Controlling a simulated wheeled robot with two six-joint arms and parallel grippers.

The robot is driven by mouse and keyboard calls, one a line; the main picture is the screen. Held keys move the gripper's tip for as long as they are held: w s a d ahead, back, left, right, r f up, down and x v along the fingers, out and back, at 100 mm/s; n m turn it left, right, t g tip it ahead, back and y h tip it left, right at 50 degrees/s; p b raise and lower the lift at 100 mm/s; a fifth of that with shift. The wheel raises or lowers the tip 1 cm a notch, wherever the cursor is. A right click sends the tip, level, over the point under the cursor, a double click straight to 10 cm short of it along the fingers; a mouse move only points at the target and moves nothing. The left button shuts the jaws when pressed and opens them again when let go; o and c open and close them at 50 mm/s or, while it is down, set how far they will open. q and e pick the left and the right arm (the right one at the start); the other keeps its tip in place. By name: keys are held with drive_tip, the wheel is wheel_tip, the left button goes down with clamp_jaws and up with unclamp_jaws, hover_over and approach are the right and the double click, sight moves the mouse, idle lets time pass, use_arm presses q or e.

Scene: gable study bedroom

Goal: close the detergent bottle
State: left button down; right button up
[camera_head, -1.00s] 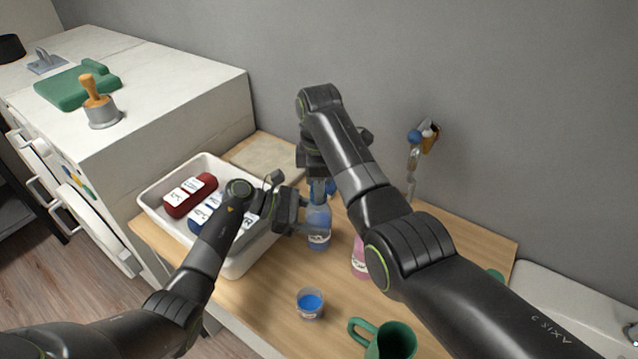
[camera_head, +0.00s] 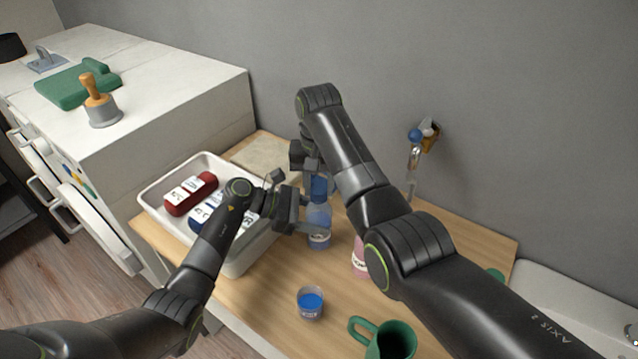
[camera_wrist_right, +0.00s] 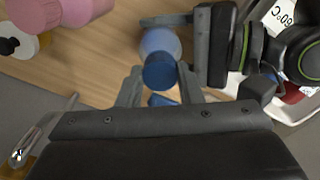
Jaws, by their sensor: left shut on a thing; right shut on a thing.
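The detergent bottle (camera_head: 319,218), clear with blue liquid and a white label, stands upright on the wooden tabletop (camera_head: 262,300). My left gripper (camera_head: 314,226) comes from the left and is shut on the bottle's body. My right gripper (camera_head: 319,186) is above the bottle, shut on a blue cap (camera_wrist_right: 160,72). In the right wrist view the cap sits between my right fingertips (camera_wrist_right: 160,84), in line with the bottle (camera_wrist_right: 160,42). My fingers partly hide where cap and neck meet, so I cannot tell how far the cap is seated.
A white tray (camera_head: 152,203) with red and blue bottles stands at the left. A small cup of blue liquid (camera_head: 310,302) and a green mug (camera_head: 393,341) are in front. A pink bottle (camera_head: 359,257) stands partly behind my right arm. A grey wall (camera_head: 480,80) is behind.

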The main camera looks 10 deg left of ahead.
drive_tip(key=m, duration=0.6)
drive_tip(key=shift+a, duration=0.1)
drive_tip(key=m, duration=0.7)
drive_tip(key=shift+w+m, duration=0.1)
drive_tip(key=shift+m, duration=0.2)
drive_tip(key=o, duration=1)
wheel_tip(320, 180, up, 8)
drive_tip(key=shift+f, duration=0.25)
use_arm(q)
drive_tip(key=shift+c, duration=2)
unclamp_jaws()
